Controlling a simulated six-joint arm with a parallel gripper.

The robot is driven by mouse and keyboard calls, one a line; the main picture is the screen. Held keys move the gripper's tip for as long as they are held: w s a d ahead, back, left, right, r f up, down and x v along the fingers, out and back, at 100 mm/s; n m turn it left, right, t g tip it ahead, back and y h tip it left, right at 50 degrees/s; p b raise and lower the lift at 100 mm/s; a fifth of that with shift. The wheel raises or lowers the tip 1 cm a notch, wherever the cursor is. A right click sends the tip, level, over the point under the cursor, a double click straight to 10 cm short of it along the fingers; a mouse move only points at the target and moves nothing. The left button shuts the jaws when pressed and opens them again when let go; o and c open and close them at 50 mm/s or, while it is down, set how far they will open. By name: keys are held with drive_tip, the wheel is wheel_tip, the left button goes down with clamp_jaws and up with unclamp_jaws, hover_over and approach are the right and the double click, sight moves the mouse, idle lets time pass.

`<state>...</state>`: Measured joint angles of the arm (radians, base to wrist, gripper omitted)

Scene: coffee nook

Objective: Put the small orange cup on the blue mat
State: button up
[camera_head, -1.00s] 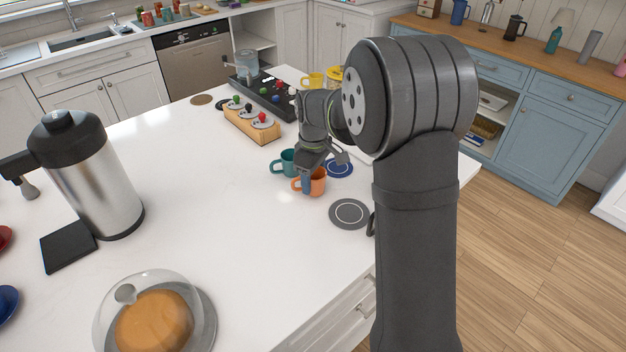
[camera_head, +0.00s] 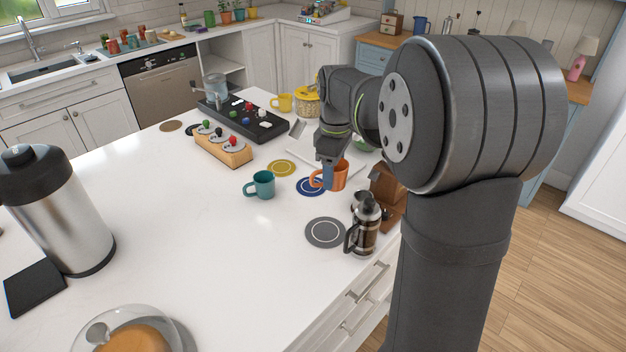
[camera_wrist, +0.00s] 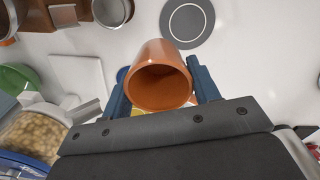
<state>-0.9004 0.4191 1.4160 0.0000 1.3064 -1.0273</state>
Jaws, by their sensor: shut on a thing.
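The small orange cup (camera_head: 340,174) is held by my gripper (camera_head: 328,173), which is shut on it. In the wrist view the cup (camera_wrist: 163,86) sits between the two blue fingers of my gripper (camera_wrist: 158,68), its open mouth facing the camera. The blue mat (camera_head: 306,189) lies on the white counter, just left of and below the cup in the head view. The cup and a finger hide part of the mat. I cannot tell whether the cup is touching the mat or held above it.
A teal cup (camera_head: 263,185) stands left of the blue mat. A yellow mat (camera_head: 282,168) lies behind it and a grey mat (camera_head: 322,233) in front. A French press (camera_head: 367,230) stands at the right near the counter edge. The counter's left middle is clear.

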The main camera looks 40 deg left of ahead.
drive_tip(key=w+a+n, duration=0.2)
drive_tip(key=w+n, duration=0.3)
drive_tip(key=w, duration=0.4)
drive_tip(key=s+a+f, duration=0.1)
drive_tip(key=a+f, duration=0.1)
drive_tip(key=a, duration=0.1)
drive_tip(key=s+a+f, duration=0.1)
drive_tip(key=a+f, duration=0.1)
drive_tip(key=a, duration=0.2)
drive_tip(key=s+a+f, duration=0.2)
drive_tip(key=a, duration=0.1)
drive_tip(key=shift+a+f, duration=0.2)
drive_tip(key=shift+f, duration=2)
drive_tip(key=o, duration=0.6)
drive_tip(key=shift+f, duration=0.2)
drive_tip(key=o, duration=0.5)
drive_tip(key=shift+c, duration=0.2)
drive_tip(key=shift+r, duration=0.1)
